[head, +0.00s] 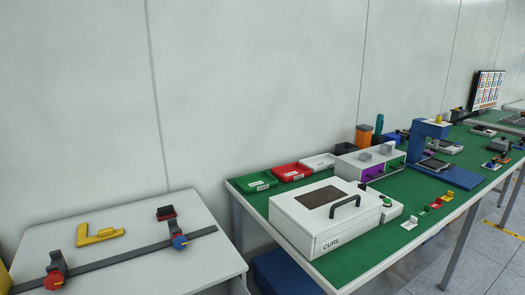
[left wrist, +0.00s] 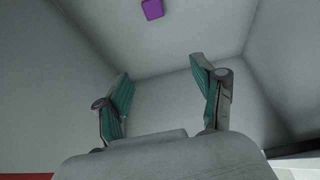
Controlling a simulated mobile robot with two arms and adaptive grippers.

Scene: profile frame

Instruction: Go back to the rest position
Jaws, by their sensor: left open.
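My left gripper (left wrist: 160,76) shows only in the left wrist view. Its two green-padded fingers are spread apart and nothing is between them. A small purple block (left wrist: 152,9) lies beyond the fingertips, apart from them, against a plain grey surface. Neither gripper shows in the head view. My right gripper is in neither view.
A pale table (head: 130,274) at the left holds a yellow L-shaped piece (head: 98,235) and a dark rail. A green-topped bench (head: 405,190) carries a white CURE box (head: 305,235), small trays, including a red one (head: 291,171), and a blue press (head: 447,176). A gap separates the tables.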

